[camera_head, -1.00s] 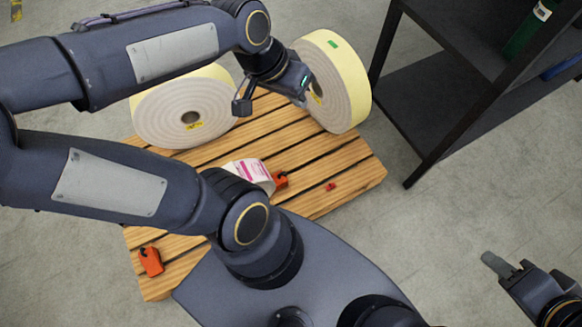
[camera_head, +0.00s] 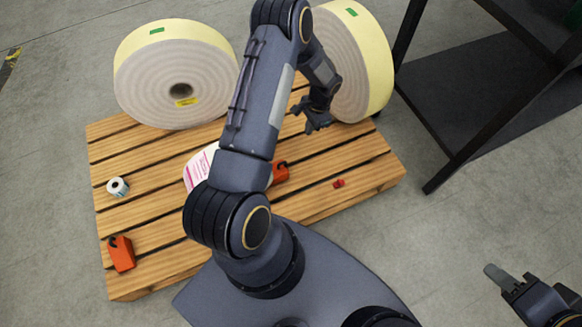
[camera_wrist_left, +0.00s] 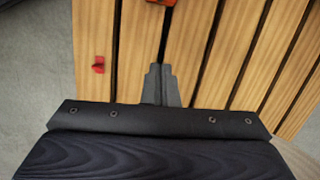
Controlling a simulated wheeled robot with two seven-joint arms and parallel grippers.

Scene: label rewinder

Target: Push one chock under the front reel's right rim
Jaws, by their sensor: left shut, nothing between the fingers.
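A white roll with pink print (camera_head: 198,168) sits mid-pallet, mostly hidden by my left arm. One orange chock (camera_head: 281,173) shows just right of that arm; whether it touches the roll is hidden. Another orange chock (camera_head: 121,254) lies at the pallet's front left. My left gripper (camera_head: 318,122) hangs over the pallet by the right large reel (camera_head: 357,65), fingers shut and empty. In the left wrist view the gripper (camera_wrist_left: 160,82) points across the slats, with an orange piece (camera_wrist_left: 162,3) cut off at the top edge. My right gripper (camera_head: 496,275) is off the pallet at lower right.
The wooden pallet (camera_head: 320,200) carries another large reel (camera_head: 178,75) at back left, a small white roll (camera_head: 117,187) at left and a small red piece (camera_head: 339,183). A dark metal rack (camera_head: 450,105) stands at right. The pallet's front right is mostly clear.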

